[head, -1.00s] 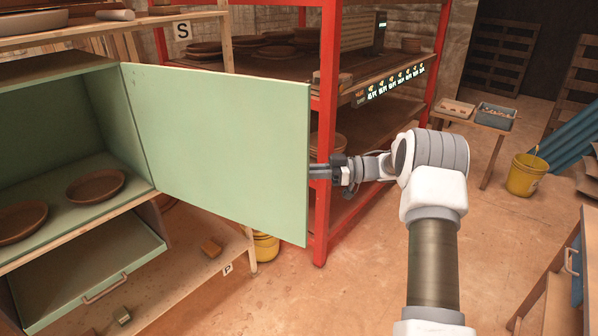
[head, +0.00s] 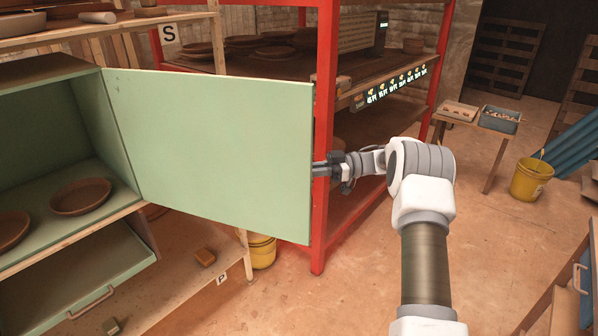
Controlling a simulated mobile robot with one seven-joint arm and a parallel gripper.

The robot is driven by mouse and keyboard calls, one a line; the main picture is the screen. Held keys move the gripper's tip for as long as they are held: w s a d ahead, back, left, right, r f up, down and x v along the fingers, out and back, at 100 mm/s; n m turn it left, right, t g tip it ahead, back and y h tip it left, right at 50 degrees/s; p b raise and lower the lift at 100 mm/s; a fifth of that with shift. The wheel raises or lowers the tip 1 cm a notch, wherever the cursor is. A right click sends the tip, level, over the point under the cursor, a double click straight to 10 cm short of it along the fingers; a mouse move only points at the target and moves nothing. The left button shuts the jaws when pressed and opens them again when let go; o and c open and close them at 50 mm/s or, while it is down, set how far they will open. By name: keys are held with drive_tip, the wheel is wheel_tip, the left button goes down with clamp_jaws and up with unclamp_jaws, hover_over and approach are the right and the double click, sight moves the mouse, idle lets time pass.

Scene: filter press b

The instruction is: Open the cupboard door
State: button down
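The pale green cupboard door (head: 215,150) stands swung wide out from the left cupboard (head: 108,125), hinged at the cupboard's right side. The cupboard's inside is exposed, with brown plates (head: 80,196) on its shelf. My gripper (head: 318,169) is at the door's free right edge. Its fingertips meet or go behind that edge, so the handle side and any grip on it are hidden. I cannot tell whether the fingers are open or shut.
A red rack (head: 325,130) with shelves of plates stands right behind the door and my gripper. Below the cupboard is a tilted green panel with a handle (head: 90,303). A yellow bucket (head: 530,178) and small table (head: 470,125) are at right. The floor between is clear.

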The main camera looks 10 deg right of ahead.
drive_tip(key=shift+a+r, duration=0.1)
drive_tip(key=c, duration=0.8)
unclamp_jaws()
drive_tip(key=shift+c, duration=0.2)
drive_tip(key=d, duration=1.2)
